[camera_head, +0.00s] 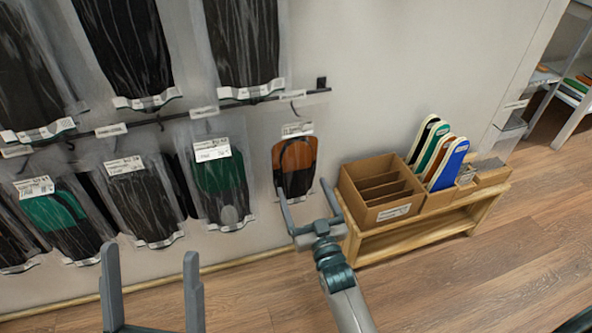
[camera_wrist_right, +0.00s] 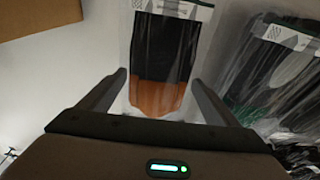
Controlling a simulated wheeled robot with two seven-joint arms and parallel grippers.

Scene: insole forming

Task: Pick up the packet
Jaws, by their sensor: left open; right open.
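Clear packets with insoles inside hang on the wall in the head view. The one at the right end is an orange and black packet (camera_head: 295,165). My right gripper (camera_head: 304,197) is open, with its fingers at either side of that packet's lower part. In the right wrist view the same packet (camera_wrist_right: 160,65) lies between the open fingers of the right gripper (camera_wrist_right: 160,88). I cannot tell whether the fingers touch it. My left gripper (camera_head: 151,262) is open and empty, low in the head view, below the hanging packets.
A green and black packet (camera_head: 220,180) hangs left of the orange one. A wooden bench (camera_head: 440,222) at the right bears a cardboard box (camera_head: 385,188) with dividers and several coloured insoles (camera_head: 447,165). The wooden floor (camera_head: 480,275) is clear in front.

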